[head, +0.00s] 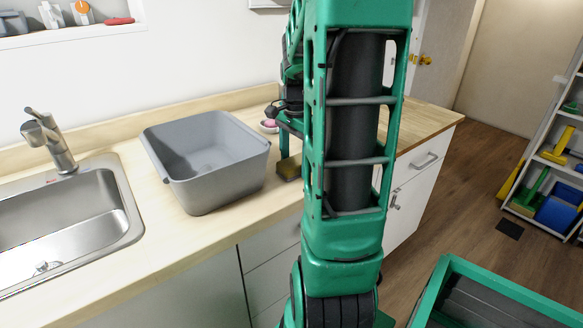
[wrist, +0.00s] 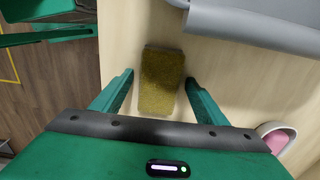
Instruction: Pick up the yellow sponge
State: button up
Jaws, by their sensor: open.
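The yellow sponge (wrist: 161,84) is a dull yellow-brown block lying on the light wooden counter in the wrist view. It also shows in the head view (head: 288,168), just right of the grey basin and partly behind my arm. My gripper (wrist: 159,78) is open and empty, with one green finger on each side of the sponge. Small gaps show between the fingers and the sponge's sides. In the head view my gripper (head: 284,141) is above the sponge and partly hidden by my arm. I cannot tell its exact height over the counter.
The grey basin (head: 215,168) stands close to the sponge, and its rim shows in the wrist view (wrist: 255,24). The sink (head: 75,225) and faucet (head: 48,140) are at the left.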

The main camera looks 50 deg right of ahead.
aim_at(295, 160)
jog(key=c, duration=1.2)
notch_tip(295, 160, up, 10)
jog(key=shift+r, duration=0.1)
jog(key=shift+o, duration=0.7)
